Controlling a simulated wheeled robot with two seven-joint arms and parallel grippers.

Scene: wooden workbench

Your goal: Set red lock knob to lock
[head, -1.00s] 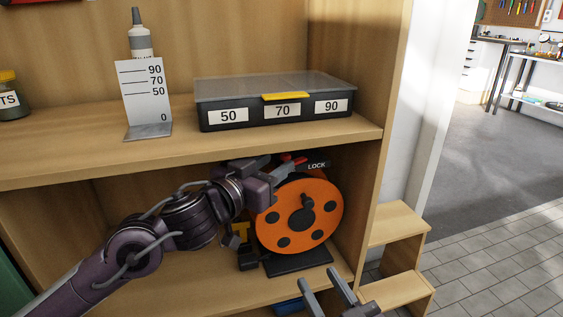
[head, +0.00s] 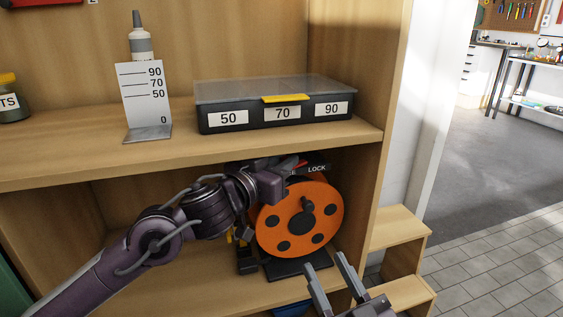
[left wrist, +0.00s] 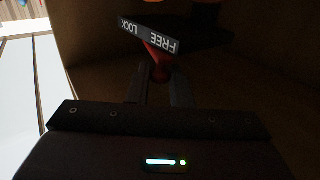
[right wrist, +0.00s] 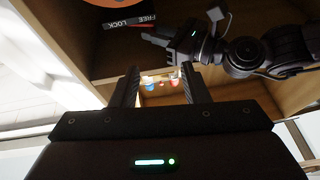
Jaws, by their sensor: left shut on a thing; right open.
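The orange reel (head: 300,218) stands on a black base in the lower shelf bay. A black label (head: 317,169) reading LOCK sits above it; in the left wrist view the label (left wrist: 148,35) reads FREE and LOCK, upside down. The red lock knob (left wrist: 160,68) stands between my left fingers, its tip close to the label near the middle; which word it points at is unclear. My left gripper (left wrist: 158,88) is shut on it. In the head view the knob (head: 301,163) is mostly hidden. My right gripper (head: 326,262) is open and empty, in front of the reel's base.
The shelf board (head: 80,150) runs above the reel and holds a black case (head: 275,120), a scale card (head: 143,100) and a bottle (head: 140,42). The bay's right wall is close to the reel. Wooden steps (head: 400,225) stand at right.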

